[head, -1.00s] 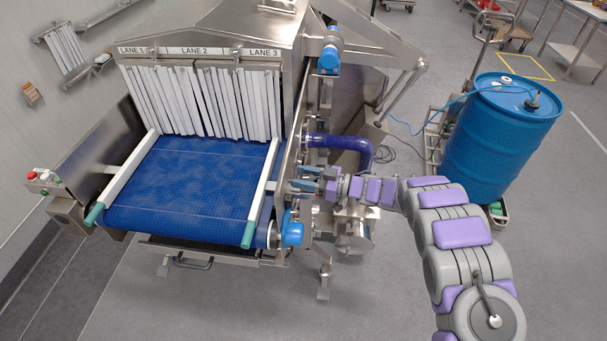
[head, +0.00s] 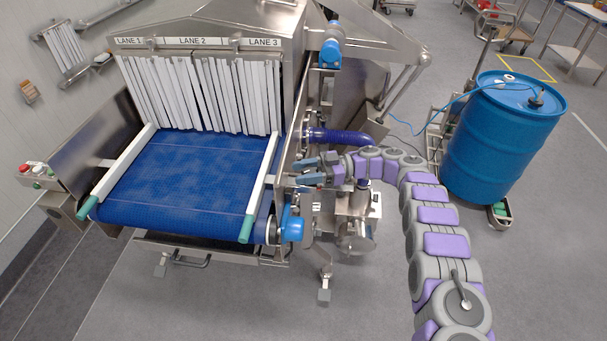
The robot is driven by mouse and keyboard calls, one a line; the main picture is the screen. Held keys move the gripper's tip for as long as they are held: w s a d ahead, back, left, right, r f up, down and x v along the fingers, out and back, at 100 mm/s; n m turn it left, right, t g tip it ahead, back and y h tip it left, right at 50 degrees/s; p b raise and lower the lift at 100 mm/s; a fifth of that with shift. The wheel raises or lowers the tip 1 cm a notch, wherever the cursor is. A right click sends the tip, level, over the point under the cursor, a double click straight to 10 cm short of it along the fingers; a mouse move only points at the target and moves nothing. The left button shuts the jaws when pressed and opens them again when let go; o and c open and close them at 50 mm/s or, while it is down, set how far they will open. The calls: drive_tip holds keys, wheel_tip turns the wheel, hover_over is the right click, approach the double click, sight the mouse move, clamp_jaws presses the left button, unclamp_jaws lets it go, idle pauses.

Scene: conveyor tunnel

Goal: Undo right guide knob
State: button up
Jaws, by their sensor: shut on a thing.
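The right guide (head: 262,180) is a white rail along the right side of the blue belt, with a teal end (head: 246,228) at the front. My gripper (head: 302,172) is at the right side of the conveyor frame, beside the middle of this rail. Its two blue-grey fingers are shut on the right guide knob, one finger above the other. The knob is small here and mostly hidden between the fingers, so its turn or looseness cannot be told. My arm reaches in from the lower right.
White strip curtains (head: 205,95) hang at the tunnel mouth under lane labels. A purple-blue hose (head: 340,137) runs just behind my wrist. A blue motor cap (head: 292,229) sits below my gripper. A blue drum (head: 503,135) stands at right. The floor between drum and conveyor is mostly clear.

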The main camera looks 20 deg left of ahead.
drive_tip(key=shift+w+d+r+n, duration=0.1)
drive_tip(key=shift+w+r+n, duration=0.05)
drive_tip(key=shift+r+n, duration=0.15)
idle(0.5)
drive_tip(key=o, duration=0.9)
drive_tip(key=shift+w+f, duration=0.1)
drive_tip(key=shift+f, duration=0.1)
drive_tip(key=shift+o, duration=0.3)
drive_tip(key=shift+g, duration=0.4)
drive_tip(key=shift+f, duration=0.1)
